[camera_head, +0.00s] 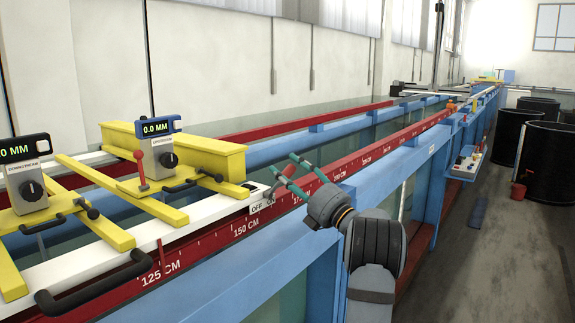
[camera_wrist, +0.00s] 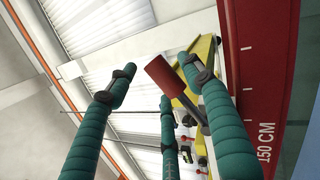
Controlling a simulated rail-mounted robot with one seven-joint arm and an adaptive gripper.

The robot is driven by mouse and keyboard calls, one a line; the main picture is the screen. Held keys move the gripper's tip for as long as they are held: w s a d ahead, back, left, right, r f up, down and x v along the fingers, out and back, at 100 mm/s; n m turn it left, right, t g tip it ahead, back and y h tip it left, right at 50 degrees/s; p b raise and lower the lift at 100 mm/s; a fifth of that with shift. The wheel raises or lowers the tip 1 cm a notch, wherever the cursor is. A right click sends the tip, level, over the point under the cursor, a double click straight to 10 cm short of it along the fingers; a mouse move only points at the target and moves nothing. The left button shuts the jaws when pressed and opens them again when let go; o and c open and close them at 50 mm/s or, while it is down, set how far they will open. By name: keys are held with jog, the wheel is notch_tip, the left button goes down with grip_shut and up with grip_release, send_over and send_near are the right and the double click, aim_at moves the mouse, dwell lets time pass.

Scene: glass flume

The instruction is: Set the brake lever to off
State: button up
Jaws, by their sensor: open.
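The brake lever (camera_head: 288,171) has a red grip on a grey stem and rises from the end of the white carriage rail (camera_head: 225,206). It leans to the right in the head view, above a label plate (camera_head: 262,206) with OFF on its left; the ON side is partly hidden. In the wrist view the red grip (camera_wrist: 168,74) shows close up, between my teal fingers. My gripper (camera_head: 283,165) is open around the lever's upper part. I cannot tell whether any finger touches it; the fingers (camera_wrist: 150,92) look apart from the grip.
Yellow carriage frames (camera_head: 190,158) with two gauge displays (camera_head: 158,126) and small red-knobbed levers (camera_head: 140,160) stand to the left. The red scale rail (camera_head: 215,238) and blue flume beam (camera_head: 400,160) run beside my arm. A black handle (camera_head: 95,290) juts out at front left.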

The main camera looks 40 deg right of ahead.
jog(key=shift+w+d, duration=0.2)
jog(key=shift+w, duration=0.1)
jog(key=c, duration=1.2)
grip_shut()
